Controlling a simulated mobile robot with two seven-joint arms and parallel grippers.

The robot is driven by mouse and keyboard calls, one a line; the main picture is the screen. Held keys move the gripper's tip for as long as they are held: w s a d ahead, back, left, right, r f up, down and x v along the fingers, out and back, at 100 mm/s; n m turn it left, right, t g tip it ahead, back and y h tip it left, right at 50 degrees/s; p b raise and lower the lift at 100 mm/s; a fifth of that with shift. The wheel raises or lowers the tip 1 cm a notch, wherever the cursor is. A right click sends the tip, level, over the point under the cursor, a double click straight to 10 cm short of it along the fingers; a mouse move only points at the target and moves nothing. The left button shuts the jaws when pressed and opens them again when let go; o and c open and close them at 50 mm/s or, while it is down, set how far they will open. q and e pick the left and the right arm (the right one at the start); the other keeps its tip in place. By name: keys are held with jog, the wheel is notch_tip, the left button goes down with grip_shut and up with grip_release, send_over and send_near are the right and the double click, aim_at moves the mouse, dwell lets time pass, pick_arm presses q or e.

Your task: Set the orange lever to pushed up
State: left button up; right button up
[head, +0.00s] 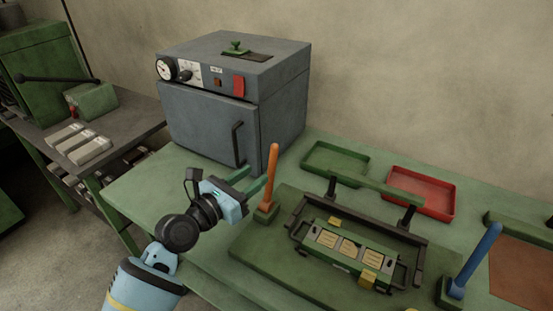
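The orange lever (271,172) stands nearly upright, leaning slightly, from a small green block at the left edge of a green plate on the bench. My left gripper (261,175) reaches in from the lower left, just left of the lever, with its fingers pointing toward it. Its two fingers are apart, with a gap between them. The fingertips are close to the lever; I cannot tell whether one touches it. My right gripper is not in view.
A blue lever (474,262) stands at the right. Between the levers is a dark frame (423,245) with a green block (345,247). A grey oven (213,125) stands behind my gripper. Green (336,159) and red (421,192) trays lie at the back.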

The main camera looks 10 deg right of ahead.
aim_at(270, 164)
pick_arm(q)
jog(key=shift+w+d, duration=0.3)
jog(key=shift+w, duration=0.05)
jog(key=b+x, duration=0.1)
jog(key=x, duration=0.4)
jog(key=shift+f, duration=0.1)
jog(key=shift+w+d, duration=0.45)
jog(key=shift+d, duration=0.05)
jog(key=shift+w+d, duration=0.15)
jog(key=shift+d, duration=0.05)
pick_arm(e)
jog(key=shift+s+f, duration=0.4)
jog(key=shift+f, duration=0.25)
pick_arm(q)
jog(key=c, duration=0.8)
grip_shut()
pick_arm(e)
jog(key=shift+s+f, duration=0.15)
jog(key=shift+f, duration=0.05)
